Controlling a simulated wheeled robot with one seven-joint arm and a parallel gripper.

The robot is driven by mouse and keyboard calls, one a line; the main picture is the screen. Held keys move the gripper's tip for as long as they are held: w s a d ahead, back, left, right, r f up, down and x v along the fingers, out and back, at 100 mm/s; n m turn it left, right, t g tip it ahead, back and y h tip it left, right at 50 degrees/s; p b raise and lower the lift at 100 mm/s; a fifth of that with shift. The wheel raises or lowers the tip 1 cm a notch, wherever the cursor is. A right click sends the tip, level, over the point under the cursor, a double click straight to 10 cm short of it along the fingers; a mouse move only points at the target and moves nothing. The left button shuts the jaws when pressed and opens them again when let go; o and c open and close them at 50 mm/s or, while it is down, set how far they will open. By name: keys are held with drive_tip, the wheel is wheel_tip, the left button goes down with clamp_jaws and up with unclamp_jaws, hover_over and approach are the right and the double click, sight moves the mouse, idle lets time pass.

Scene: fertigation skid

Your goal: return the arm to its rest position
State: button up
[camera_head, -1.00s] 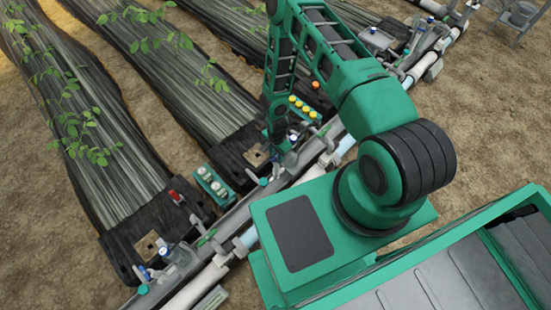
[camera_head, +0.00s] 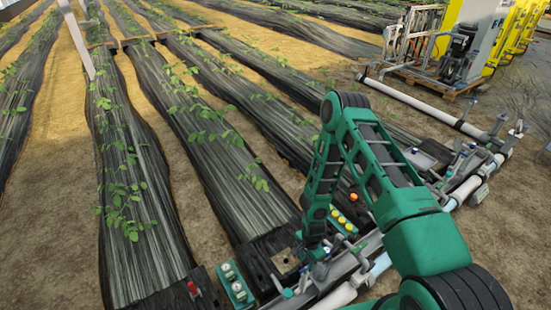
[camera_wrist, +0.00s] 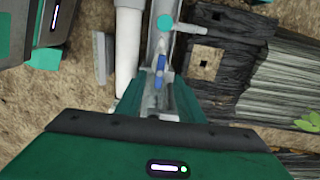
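My green arm reaches in from the lower right in the head view, bent at a high elbow, with its forearm hanging down over the pipe line. My gripper (camera_head: 317,262) is at the lower end, close above the grey channel beside the white pipe (camera_head: 338,297); its fingers are small and partly hidden there. In the wrist view two green fingers stand apart, so my gripper (camera_wrist: 160,88) looks open. A small blue-handled fitting (camera_wrist: 161,62) shows in line with the gap between them, and I see nothing gripped. Contact with the fitting cannot be told.
A block with yellow buttons (camera_head: 343,218) stands right of the gripper, and a green gauge block (camera_head: 236,287) stands left. Black-covered plant rows (camera_head: 150,180) run away behind. A pump skid (camera_head: 455,50) stands at the back right. Bare soil lies between the rows.

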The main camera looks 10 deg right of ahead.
drive_tip(key=shift+r, duration=0.1)
drive_tip(key=w+d+r+n+h, duration=0.1)
drive_tip(key=d+r, duration=0.4)
drive_tip(key=r, duration=0.7)
drive_tip(key=d+r+n, duration=0.2)
drive_tip(key=d+r, duration=0.3)
drive_tip(key=r, duration=0.6)
drive_tip(key=w+d+r+n+h, duration=0.1)
drive_tip(key=d+r, duration=0.5)
drive_tip(key=r, duration=0.6)
drive_tip(key=s+d+r+n+y, duration=0.1)
drive_tip(key=s+r+n+y, duration=0.1)
drive_tip(key=s+r, duration=2.1)
drive_tip(key=shift+s+d+n, duration=0.15)
drive_tip(key=shift+s+n, duration=0.35)
drive_tip(key=shift+s, duration=0.7)
drive_tip(key=shift+s+r, duration=0.15)
drive_tip(key=shift+s, duration=0.3)
drive_tip(key=shift+c, duration=0.6)
